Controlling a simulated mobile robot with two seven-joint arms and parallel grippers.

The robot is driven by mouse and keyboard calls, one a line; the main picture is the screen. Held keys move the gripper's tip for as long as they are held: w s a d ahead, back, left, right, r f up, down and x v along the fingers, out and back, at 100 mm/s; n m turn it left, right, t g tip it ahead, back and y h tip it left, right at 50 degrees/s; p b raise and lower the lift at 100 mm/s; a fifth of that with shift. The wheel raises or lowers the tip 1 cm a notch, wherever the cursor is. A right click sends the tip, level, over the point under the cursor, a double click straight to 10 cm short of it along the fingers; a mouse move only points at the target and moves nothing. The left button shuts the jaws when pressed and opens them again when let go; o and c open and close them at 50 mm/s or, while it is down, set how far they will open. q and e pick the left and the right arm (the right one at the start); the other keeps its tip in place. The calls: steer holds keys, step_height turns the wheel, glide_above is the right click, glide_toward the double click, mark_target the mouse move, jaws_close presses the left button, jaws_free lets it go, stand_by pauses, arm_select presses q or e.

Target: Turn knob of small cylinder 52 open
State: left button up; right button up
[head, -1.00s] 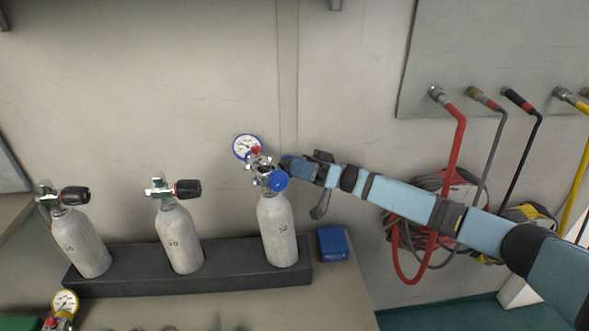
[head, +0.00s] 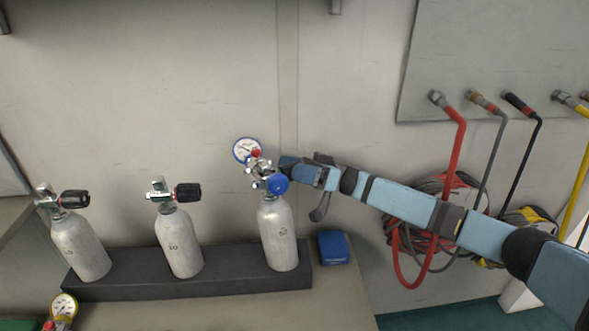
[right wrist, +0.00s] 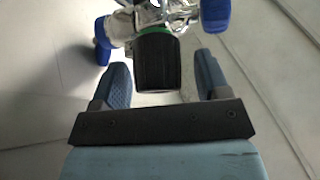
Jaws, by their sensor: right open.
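The rightmost small cylinder (head: 278,235) stands upright in the dark rack, with a silver valve and regulator on top; its number is too small to read surely. A blue knob (head: 278,184) and a blue-rimmed gauge (head: 247,150) sit on this fitting. My right gripper (head: 286,163) is at the right side of the valve. In the right wrist view, the black ribbed knob (right wrist: 158,62) with a green ring lies between the two open fingers of my right gripper (right wrist: 161,75), with a gap on each side. The black knob is hidden in the head view. My left gripper is not in view.
Two more cylinders with black knobs, one in the middle (head: 180,243) and one at left (head: 80,248), stand in the dark rack (head: 225,284). A blue box (head: 333,248) lies right of the rack. Hoses (head: 456,150) hang at right. The wall is close behind.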

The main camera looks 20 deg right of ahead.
arm_select(q)
steer(key=p, duration=0.3)
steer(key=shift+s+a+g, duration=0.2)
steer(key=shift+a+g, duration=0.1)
arm_select(e)
step_height(320, 180, up, 20)
steer(key=shift+f, duration=0.2)
